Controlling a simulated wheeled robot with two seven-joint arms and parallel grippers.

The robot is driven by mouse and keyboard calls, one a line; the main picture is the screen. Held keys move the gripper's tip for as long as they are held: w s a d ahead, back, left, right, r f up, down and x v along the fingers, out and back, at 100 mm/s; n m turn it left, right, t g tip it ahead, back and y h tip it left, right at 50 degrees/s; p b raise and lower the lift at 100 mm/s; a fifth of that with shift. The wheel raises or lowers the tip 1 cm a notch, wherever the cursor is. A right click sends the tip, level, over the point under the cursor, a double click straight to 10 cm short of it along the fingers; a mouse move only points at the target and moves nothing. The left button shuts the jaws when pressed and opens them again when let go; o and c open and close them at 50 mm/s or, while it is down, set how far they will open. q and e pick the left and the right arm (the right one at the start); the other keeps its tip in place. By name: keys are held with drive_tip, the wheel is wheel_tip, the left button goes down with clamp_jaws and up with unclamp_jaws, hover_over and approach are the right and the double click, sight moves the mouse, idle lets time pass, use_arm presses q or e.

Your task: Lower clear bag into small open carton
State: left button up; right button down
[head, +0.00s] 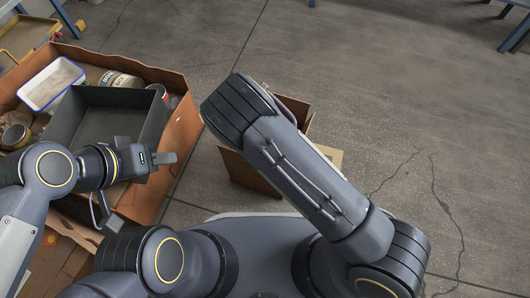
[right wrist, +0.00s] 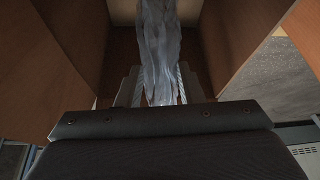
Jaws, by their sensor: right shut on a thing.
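The small open carton (head: 247,174) is brown and stands in the middle of the head view, largely hidden behind my right arm. In the right wrist view its brown walls (right wrist: 245,45) rise on both sides. The clear bag (right wrist: 160,45), crumpled and translucent, hangs between those walls, in the fingers of my right gripper (right wrist: 157,92), which is shut on it. The head view hides the bag and the right gripper. I cannot tell whether the bag touches the carton floor. My left gripper (head: 139,190) is open and empty, its fingers wide apart, over the near right side of a large carton.
The large brown carton (head: 181,138) at left holds a dark grey bin (head: 110,97), a white blue-rimmed tray (head: 52,83) and several cans. A yellow tray (head: 28,36) lies at the far left. The concrete at right is clear, with cracks.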

drive_tip(key=shift+f+b, duration=0.35)
drive_tip(key=shift+f, duration=0.15)
idle(0.3)
drive_tip(key=c, duration=0.9)
unclamp_jaws()
drive_tip(key=p+v, duration=0.3)
drive_tip(key=v, duration=0.4)
drive_tip(key=shift+s+r, duration=0.2)
drive_tip(key=shift+r, duration=0.2)
